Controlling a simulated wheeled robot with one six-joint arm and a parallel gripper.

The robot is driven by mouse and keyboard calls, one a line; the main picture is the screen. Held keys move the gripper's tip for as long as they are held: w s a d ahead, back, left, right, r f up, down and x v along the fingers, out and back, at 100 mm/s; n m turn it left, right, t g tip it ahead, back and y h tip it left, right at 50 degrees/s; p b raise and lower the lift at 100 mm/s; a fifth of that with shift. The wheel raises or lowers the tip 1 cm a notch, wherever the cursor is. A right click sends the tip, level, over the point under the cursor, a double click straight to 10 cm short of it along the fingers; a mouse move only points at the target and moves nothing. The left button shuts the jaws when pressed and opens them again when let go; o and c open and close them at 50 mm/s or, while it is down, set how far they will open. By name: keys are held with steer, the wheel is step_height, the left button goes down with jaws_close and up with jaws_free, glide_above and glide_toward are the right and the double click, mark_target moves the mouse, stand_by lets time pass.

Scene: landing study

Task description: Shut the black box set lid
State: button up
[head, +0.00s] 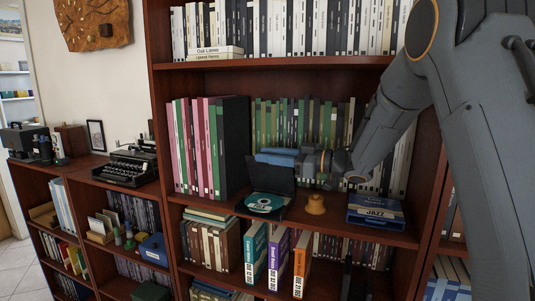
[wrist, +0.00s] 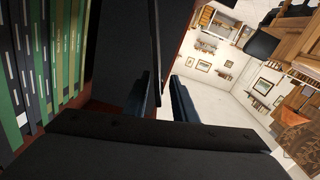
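The black box set (head: 284,204) stands open on the middle shelf, with a teal disc (head: 264,202) marked JAZZ in its lower part. Its black lid (head: 271,180) is raised, leaning back behind the disc. My gripper (head: 272,156) reaches in from the right, with its blue fingers pointing left at the lid's top edge. I cannot tell whether they touch it.
A tall black binder (head: 233,145) and coloured books stand left of the box. A small tan bell-shaped object (head: 316,204) and a blue JAZZ box (head: 375,210) stand to its right. Green books (head: 300,118) line the shelf behind my gripper.

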steer(key=shift+a, duration=0.1)
steer(key=shift+c, duration=0.3)
jaws_close()
stand_by(1.1)
